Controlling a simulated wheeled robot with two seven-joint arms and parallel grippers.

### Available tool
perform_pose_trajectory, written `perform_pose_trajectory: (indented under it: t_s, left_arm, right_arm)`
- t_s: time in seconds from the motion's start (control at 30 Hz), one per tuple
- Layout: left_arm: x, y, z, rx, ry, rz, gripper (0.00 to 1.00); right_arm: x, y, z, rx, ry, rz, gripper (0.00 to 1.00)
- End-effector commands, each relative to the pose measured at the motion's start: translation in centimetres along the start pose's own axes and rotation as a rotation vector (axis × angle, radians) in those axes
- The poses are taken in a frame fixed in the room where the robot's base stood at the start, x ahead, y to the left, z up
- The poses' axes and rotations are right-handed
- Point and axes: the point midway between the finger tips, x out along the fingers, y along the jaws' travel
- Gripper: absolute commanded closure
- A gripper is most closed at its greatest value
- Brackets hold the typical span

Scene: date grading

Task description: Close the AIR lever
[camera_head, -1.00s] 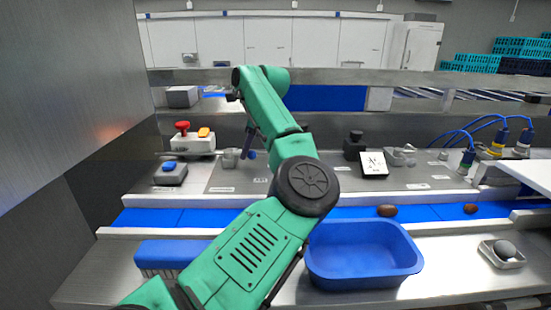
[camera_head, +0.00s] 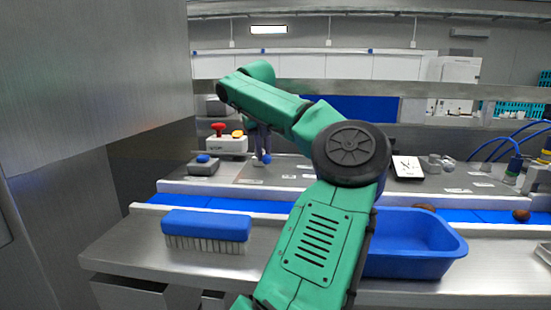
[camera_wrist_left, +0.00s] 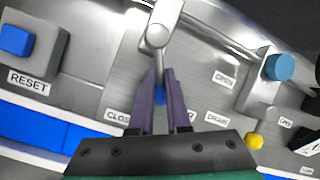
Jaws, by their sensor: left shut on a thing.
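The lever is a grey hub (camera_wrist_left: 157,36) with a handle ending in a blue tip (camera_wrist_left: 160,94). My left gripper (camera_wrist_left: 160,80) is shut on this lever, with its two purple-grey fingers on either side of the handle near the tip. In the wrist view the handle points down from the hub. A CLOSE label (camera_wrist_left: 117,115) lies to its lower left, partly covered by the gripper; an OPEN label (camera_wrist_left: 223,78) lies to its right. No AIR label is readable. In the head view the left gripper (camera_head: 262,142) hides the hub, and the blue tip (camera_head: 265,159) shows below it. My right gripper is out of view.
A second valve with a blue knob (camera_wrist_left: 279,67) and yellow tip stands at right. A blue brush (camera_head: 207,226) and blue tub (camera_head: 412,262) lie in front.

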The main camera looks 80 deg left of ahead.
Motion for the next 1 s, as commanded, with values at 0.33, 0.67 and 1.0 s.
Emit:
perform_pose_trajectory:
  t_s: [0.33, 0.67, 1.0]
  left_arm:
    - [0.2, 2.0, 0.1, 0.258, 0.081, -0.111, 1.0]
    - [0.3, 2.9, 0.5, 0.404, 0.114, -0.17, 1.0]
    - [0.3, 3.1, 0.6, 0.439, 0.12, -0.184, 1.0]
  right_arm:
    - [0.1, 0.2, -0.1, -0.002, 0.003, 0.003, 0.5]
    - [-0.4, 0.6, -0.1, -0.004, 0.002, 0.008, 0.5]
    - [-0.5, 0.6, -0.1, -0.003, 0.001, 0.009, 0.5]
